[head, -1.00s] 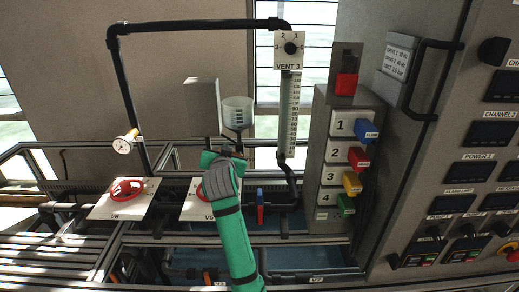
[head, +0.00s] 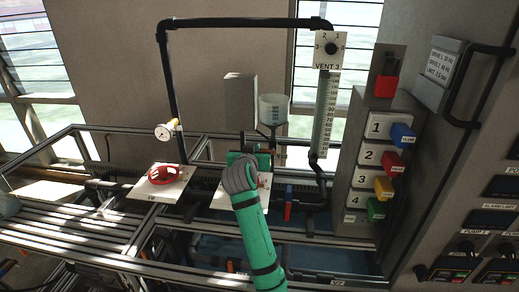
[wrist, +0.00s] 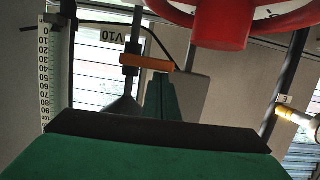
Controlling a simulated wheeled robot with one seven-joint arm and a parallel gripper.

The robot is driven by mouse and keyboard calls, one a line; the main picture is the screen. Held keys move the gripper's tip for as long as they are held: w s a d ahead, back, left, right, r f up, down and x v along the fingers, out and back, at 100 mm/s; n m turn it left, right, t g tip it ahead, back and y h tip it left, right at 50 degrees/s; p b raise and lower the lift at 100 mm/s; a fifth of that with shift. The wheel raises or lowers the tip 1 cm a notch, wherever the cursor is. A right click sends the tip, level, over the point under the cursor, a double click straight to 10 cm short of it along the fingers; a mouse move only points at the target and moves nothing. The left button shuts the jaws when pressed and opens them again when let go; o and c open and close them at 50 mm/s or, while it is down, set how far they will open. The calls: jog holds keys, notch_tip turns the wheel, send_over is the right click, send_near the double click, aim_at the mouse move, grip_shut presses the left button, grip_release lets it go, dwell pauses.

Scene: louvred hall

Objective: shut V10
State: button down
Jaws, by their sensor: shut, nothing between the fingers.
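The V10 label (wrist: 110,36) shows upside down in the wrist view. Beside it is an orange lever (wrist: 147,62) on a dark pipe fitting, lying across the pipe. My gripper shows as a green tapered finger end (wrist: 161,98) close to the lever; I cannot tell whether they touch. In the head view my gripper (head: 255,158) is mostly hidden behind my grey wrist, below the clear funnel cup (head: 273,108). The orange lever is hidden there. The gripper is shut with nothing in it.
A red handwheel (wrist: 222,22) hangs close at the top of the wrist view.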

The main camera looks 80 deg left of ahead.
jog(key=shift+r, duration=0.1)
jog(key=s+d+r, duration=0.3)
jog(key=d+r, duration=0.3)
jog(key=d, duration=0.3)
jog(key=shift+s, duration=0.3)
jog(key=shift+r, duration=0.1)
